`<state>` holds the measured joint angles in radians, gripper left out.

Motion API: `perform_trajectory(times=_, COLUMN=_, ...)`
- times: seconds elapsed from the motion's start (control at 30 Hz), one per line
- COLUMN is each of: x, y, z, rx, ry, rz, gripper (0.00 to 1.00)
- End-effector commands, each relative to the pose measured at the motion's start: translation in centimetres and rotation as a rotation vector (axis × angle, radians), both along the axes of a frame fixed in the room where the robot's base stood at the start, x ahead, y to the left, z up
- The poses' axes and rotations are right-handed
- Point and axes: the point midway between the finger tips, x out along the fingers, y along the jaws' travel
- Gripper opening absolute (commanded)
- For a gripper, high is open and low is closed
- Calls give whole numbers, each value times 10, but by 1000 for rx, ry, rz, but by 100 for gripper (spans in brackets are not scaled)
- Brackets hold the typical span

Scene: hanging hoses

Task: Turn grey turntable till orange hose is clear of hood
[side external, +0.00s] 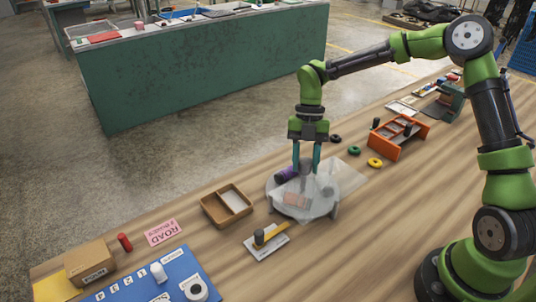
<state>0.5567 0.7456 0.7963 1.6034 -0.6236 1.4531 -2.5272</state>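The grey turntable (322,209) is a round disc on the wooden bench, right of the picture's middle. A clear, see-through cover (343,174), possibly the hood, spreads over and behind it. A purple cylinder (287,173) lies at its back left, and a dull reddish block (295,199) shows through the clear material. I cannot make out an orange hose. My gripper (306,170) points down over the turntable's back part, its two teal fingers apart. Something grey shows between the fingertips; whether they touch it is unclear.
A wooden tray (211,212) stands left of the turntable, and a yellow-handled tool on a white plate (267,254) lies in front. An orange rack (413,143), green ring (354,150) and yellow ring (375,162) are behind right. Bare bench lies to the front right.

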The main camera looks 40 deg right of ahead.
Motion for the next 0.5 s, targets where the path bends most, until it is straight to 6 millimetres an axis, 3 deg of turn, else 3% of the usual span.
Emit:
perform_trajectory(times=0.03, x=0, y=0, z=0, rx=0, ry=-2, rz=1, gripper=30)
perform_trajectory(times=0.23, x=1, y=0, z=0, rx=1, ry=-2, rz=0, gripper=0)
perform_trajectory(times=0.5, x=1, y=0, z=1, rx=1, ry=-4, rz=-4, gripper=0)
